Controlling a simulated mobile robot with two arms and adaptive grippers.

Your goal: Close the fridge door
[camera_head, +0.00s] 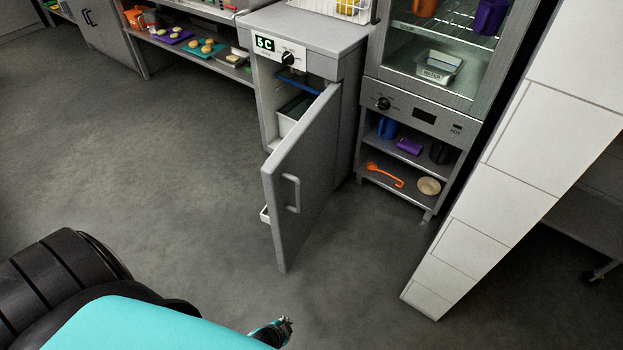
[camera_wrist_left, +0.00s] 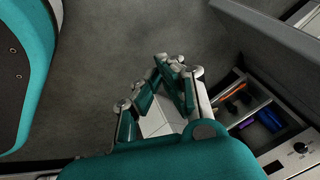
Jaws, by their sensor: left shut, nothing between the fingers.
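The small grey fridge (camera_head: 305,38) has a "5C" display and a black knob on its front. Its grey door (camera_head: 310,165) stands wide open, swung out toward me, with the handle (camera_head: 294,194) on its outer face. Part of the inside shows to the left of the door. My left gripper (camera_head: 284,325) is low at the bottom edge of the head view, in front of the door and apart from it. The left wrist view shows its fingers (camera_wrist_left: 172,72) drawn together and empty. My right gripper is not in view.
A glass-fronted cabinet (camera_head: 440,60) with open shelves below stands right of the fridge. A white tiled partition (camera_head: 500,170) slants along the right. A low shelf (camera_head: 200,58) with food trays is at the back left. The floor (camera_head: 150,150) left of the door is clear.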

